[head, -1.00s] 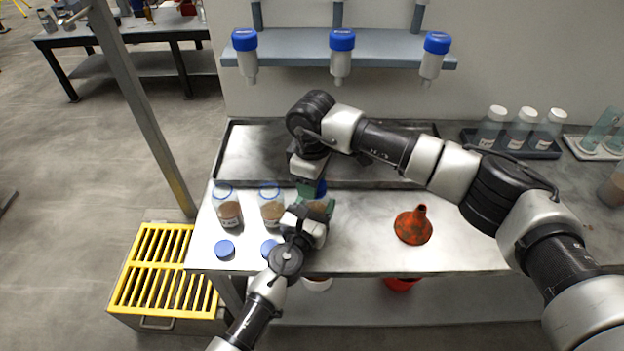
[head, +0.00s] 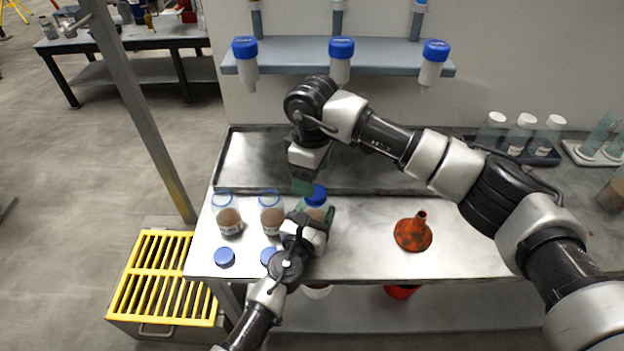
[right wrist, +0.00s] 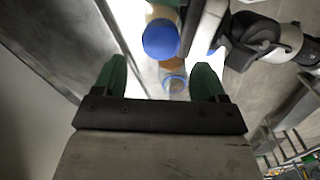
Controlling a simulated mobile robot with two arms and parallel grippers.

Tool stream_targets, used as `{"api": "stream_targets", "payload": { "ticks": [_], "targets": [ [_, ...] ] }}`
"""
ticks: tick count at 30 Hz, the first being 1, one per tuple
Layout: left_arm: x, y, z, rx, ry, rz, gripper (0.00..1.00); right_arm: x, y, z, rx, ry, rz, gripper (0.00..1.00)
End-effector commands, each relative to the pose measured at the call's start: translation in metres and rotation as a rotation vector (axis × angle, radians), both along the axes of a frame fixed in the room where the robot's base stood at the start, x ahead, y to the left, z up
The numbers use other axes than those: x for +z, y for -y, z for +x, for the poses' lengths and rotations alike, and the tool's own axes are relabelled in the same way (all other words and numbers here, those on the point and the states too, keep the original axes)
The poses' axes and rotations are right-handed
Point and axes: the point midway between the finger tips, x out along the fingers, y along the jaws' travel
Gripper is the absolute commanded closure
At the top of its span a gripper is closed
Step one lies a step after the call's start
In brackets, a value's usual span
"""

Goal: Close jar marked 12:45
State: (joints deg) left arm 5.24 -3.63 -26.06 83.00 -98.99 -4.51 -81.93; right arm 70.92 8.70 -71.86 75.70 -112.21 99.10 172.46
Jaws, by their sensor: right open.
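Three jars of brown powder stand in a row on the steel bench: a left jar (head: 228,217), a middle jar (head: 271,216) and a right jar (head: 314,210). The left and middle jars are open. The right jar has a blue lid (head: 316,194) on its mouth; the lid also shows in the right wrist view (right wrist: 160,40). Whether it is screwed tight cannot be told. Labels are too small to read. My left gripper (head: 316,217) is around the right jar, apparently shut on it. My right gripper (head: 303,187) is open and empty, just behind and above that lid.
Two blue lids (head: 224,257) lie before the open jars. An orange funnel (head: 413,232) stands right of them. A large shallow tray (head: 240,160) lies behind. A shelf (head: 390,52) with blue-capped bottles hangs above. A yellow grate (head: 150,275) stands left of the bench.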

Motion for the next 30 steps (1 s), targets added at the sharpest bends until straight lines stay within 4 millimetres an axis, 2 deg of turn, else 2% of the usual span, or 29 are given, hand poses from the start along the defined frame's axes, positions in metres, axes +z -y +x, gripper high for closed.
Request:
{"api": "stream_targets", "payload": {
  "ticks": [10,14,20,30],
  "targets": [
    [0.0,0.0,0.0,0.0,0.001,0.0,1.0,0.001,0.0,0.0,0.017,0.001,-0.001,0.29],
    [0.0,0.0,0.0,0.0,0.001,0.0,1.0,0.002,0.0,0.0,0.129,0.002,-0.001,0.29],
    [0.0,0.0,0.0,0.0,0.001,0.0,1.0,0.005,0.001,0.0,0.525,0.004,-0.001,0.29],
    [0.0,0.0,0.0,0.0,0.001,0.0,1.0,0.012,0.001,0.0,1.32,0.005,-0.003,0.29]
  ]
}}
